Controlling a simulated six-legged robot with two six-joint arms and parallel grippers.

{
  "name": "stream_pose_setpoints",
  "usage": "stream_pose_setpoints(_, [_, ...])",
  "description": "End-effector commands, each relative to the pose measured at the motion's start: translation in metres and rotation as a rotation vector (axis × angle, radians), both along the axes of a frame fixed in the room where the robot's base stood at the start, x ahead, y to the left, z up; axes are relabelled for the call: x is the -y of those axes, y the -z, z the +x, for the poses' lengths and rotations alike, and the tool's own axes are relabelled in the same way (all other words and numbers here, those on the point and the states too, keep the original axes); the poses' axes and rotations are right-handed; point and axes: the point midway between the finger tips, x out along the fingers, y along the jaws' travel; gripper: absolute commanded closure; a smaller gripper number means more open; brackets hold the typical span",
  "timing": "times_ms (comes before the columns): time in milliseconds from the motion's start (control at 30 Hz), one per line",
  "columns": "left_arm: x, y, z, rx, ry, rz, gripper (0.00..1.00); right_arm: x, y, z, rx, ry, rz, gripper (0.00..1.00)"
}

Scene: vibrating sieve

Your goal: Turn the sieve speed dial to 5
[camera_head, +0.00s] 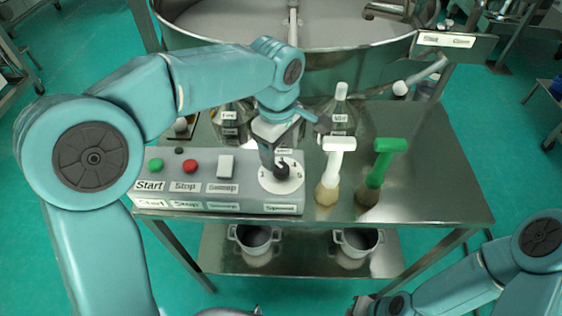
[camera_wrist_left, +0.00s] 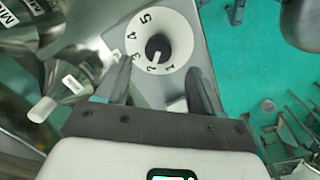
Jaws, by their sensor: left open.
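The speed dial (camera_head: 290,184) is a round white plate with a black knob, at the right end of the control box (camera_head: 235,206). In the left wrist view the dial (camera_wrist_left: 176,27) carries numbers 1 to 5, and the knob (camera_wrist_left: 157,45) has a pale pointer towards 2. My left gripper (camera_head: 276,160) reaches down over the dial in the head view and partly covers it. My right gripper (camera_head: 364,304) is only partly seen at the bottom edge.
Left of the dial are a green Start button (camera_head: 156,165), a red Stop button (camera_head: 190,166) and a white Sweep switch (camera_head: 226,166). A white-handled brush (camera_head: 338,160) and a green-handled brush (camera_head: 381,168) stand right of the box. Bottles and the sieve drum (camera_head: 350,70) are behind.

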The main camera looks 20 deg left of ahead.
Motion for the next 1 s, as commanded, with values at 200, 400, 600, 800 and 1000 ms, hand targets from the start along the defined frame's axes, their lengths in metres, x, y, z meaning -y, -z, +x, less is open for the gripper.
stream_pose_setpoints(200, [0.001, 0.041, 0.003, -0.004, 0.000, 0.001, 0.33, 0.000, -0.004, 0.000, 0.001, 0.001, 0.000, 1.00])
stream_pose_setpoints(400, [0.002, 0.058, 0.005, -0.001, 0.000, 0.000, 0.33, 0.000, -0.005, 0.000, 0.001, 0.000, 0.000, 1.00])
stream_pose_setpoints(600, [0.002, 0.059, 0.006, 0.000, 0.000, 0.000, 0.33, 0.000, -0.004, 0.000, 0.001, 0.001, 0.000, 1.00])
stream_pose_setpoints(800, [0.001, 0.059, 0.006, -0.001, 0.000, 0.000, 0.72, 0.000, -0.004, 0.000, 0.001, 0.001, 0.000, 1.00])
stream_pose_setpoints(1000, [0.002, 0.060, 0.006, -0.001, 0.000, 0.000, 0.89, 0.000, -0.004, 0.000, 0.001, 0.001, 0.000, 1.00])
